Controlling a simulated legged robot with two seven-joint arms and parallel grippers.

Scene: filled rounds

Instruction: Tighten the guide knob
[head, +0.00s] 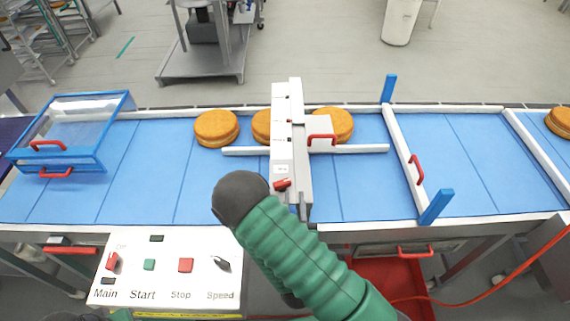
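The guide knob seems to be the small red knob (282,184) low on the near end of the white upright unit (284,130) across the belt. Its exact setting is too small to tell. My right arm, in a green sleeve, comes up from the bottom right and ends in a dark rounded part (240,198), left of and slightly below the red knob. No fingertips show, so I cannot tell whether the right gripper is open or shut; a gap shows between it and the knob. My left gripper is not in view.
Filled rounds (216,127) lie on the blue belt (155,165) beside a white guide rail (360,148). A clear hinged cover (80,122) stands left, and a white crossbar (405,160) with blue ends stands right. A control panel (165,290) is at front left.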

